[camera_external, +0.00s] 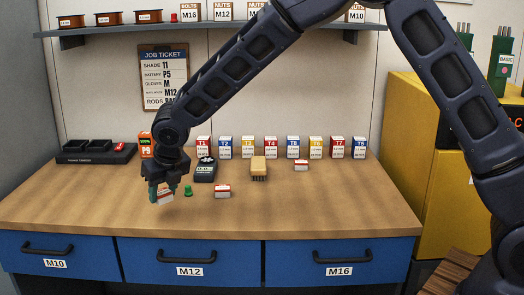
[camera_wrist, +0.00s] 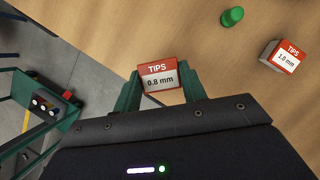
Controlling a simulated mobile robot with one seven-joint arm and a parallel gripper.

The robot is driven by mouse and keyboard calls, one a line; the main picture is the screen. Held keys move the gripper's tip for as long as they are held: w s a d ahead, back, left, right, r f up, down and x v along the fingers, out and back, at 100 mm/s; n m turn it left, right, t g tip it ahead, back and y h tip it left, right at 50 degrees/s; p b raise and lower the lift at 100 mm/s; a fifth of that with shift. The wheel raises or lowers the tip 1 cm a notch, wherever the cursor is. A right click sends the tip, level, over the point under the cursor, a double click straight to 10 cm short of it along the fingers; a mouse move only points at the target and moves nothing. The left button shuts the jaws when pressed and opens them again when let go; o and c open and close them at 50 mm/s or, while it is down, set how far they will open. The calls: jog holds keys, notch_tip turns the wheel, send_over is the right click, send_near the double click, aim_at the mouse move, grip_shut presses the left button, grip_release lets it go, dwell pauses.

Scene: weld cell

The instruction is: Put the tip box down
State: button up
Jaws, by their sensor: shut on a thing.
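A small red and white tip box (camera_wrist: 160,77) labelled "TIPS 0.8 mm" is between the green fingers of my gripper (camera_wrist: 158,90) in the wrist view. My gripper is shut on it. In the external view the tip box (camera_external: 165,197) shows low between the fingers of my gripper (camera_external: 163,194), over the front left part of the wooden bench (camera_external: 120,203). I cannot tell whether the box touches the bench top. A second tip box (camera_wrist: 284,57), labelled "1.0 mm", lies on the bench to the right; it also shows in the external view (camera_external: 222,191).
A green knob-like piece (camera_external: 188,191) stands just right of my gripper. Another small red and white box (camera_external: 301,165), a yellow brush (camera_external: 258,168) and a dark device (camera_external: 205,169) lie behind. A row of cartons lines the wall. The bench's front right is clear.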

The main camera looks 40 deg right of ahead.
aim_at(166, 199)
jog(key=shift+f, duration=2.3)
jog(key=shift+f, duration=0.1)
jog(key=o, duration=1)
